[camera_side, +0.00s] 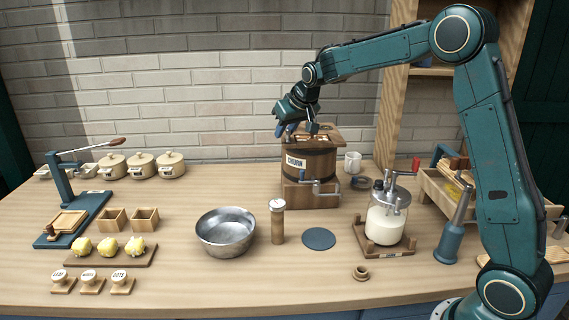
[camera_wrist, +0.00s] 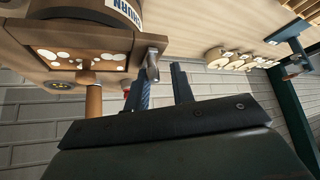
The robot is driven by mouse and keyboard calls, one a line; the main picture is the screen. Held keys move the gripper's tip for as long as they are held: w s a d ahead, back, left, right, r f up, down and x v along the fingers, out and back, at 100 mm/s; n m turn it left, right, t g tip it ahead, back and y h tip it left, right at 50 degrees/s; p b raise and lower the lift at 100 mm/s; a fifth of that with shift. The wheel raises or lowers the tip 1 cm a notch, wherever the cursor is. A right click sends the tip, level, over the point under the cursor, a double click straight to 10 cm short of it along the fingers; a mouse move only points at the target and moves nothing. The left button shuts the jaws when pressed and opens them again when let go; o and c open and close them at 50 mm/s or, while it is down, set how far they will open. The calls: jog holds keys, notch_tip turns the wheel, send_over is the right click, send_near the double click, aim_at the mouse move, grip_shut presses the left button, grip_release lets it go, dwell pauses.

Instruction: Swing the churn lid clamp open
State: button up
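The wooden churn (camera_side: 309,163) stands at the back middle of the table, with dark bands, a CHURN label and a crank on its front. Its top (camera_wrist: 75,52) shows in the wrist view with pale round spots and an upright wooden handle (camera_wrist: 93,98). A small metal piece at the lid's edge, which looks like the clamp (camera_wrist: 152,66), is just beside my fingers. My gripper (camera_side: 286,130) is above the churn's left top edge. In the wrist view my gripper (camera_wrist: 160,80) has its two fingers apart with nothing visible between them. Whether a finger touches the clamp is unclear.
A glass jar churn (camera_side: 384,222) with a crank stands at the front right of the wooden churn. A metal bowl (camera_side: 226,232) and a wooden cylinder (camera_side: 277,222) stand in front. Lidded pots (camera_side: 141,166) line the back left. A brick wall (camera_side: 220,90) is behind.

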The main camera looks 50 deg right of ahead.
jog(key=shift+s+d, duration=0.1)
dwell(0.5)
jog(key=shift+r, duration=3.45)
send_near(288, 141)
jog(key=s+a+r, duration=0.3)
jog(key=r, duration=0.2)
jog(key=s+a+n+y, duration=0.1)
jog(key=s+a, duration=0.4)
jog(key=s, duration=0.6)
jog(key=s+a+f+n, duration=0.1)
jog(key=s+f, duration=0.2)
jog(key=s, duration=0.6)
jog(key=s+a+f+g, duration=0.1)
jog(key=s+f, duration=0.3)
jog(key=s, duration=0.5)
jog(key=shift+s+a+f+n+y, duration=0.2)
jog(key=shift+a+f+n+y, duration=0.2)
jog(key=shift+a, duration=0.35)
